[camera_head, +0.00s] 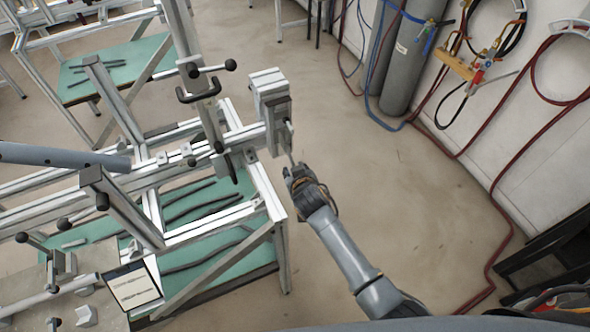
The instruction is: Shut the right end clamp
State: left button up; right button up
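The right end clamp (273,112) is a pale metal block with darker grey parts, at the right end of the jig's long rail. A thin light lever (290,143) runs down from its right side. My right gripper (297,174) is at the lower end of this lever, close to or touching it. Its fingers are small and dark here, so I cannot tell whether they are open, or shut on the lever. I cannot tell from this angle how far the clamp is closed. My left gripper is not in view.
The aluminium jig frame (205,232) stands over green shelves (213,262) holding dark rods. A blue-grey tube (60,157) enters from the left. Black-handled clamps (200,85) sit along the rail. Gas cylinders (410,55) and hoses line the right wall. Floor (400,170) right of the jig is clear.

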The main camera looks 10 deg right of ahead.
jog(key=a+v, duration=0.1)
jog(key=v, duration=1.1)
jog(key=shift+d, duration=0.45)
